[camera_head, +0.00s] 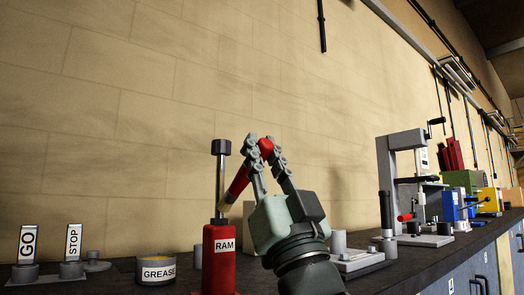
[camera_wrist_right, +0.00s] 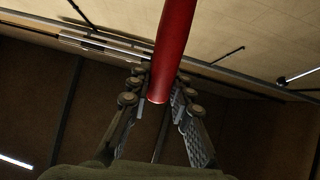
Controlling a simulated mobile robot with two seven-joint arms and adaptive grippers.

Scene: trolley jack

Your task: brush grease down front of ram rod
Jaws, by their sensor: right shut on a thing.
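The red ram body (camera_head: 217,262), marked RAM, stands upright on the bench. My right gripper (camera_head: 265,148) is shut on the red handle of the brush (camera_head: 237,185). The handle slants down to the left, and its pale lower end is at the low part of the rod; I cannot tell if they touch. In the right wrist view the red handle (camera_wrist_right: 174,50) runs up from between my fingers (camera_wrist_right: 158,95). The grease tin (camera_head: 156,270) stands left of the ram. My left gripper is out of view.
GO (camera_head: 27,244) and STOP (camera_head: 73,242) signs stand at the far left. A grey press (camera_head: 398,180) and a blue vice (camera_head: 452,206) are along the bench to the right. A plain block wall (camera_head: 110,120) is behind.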

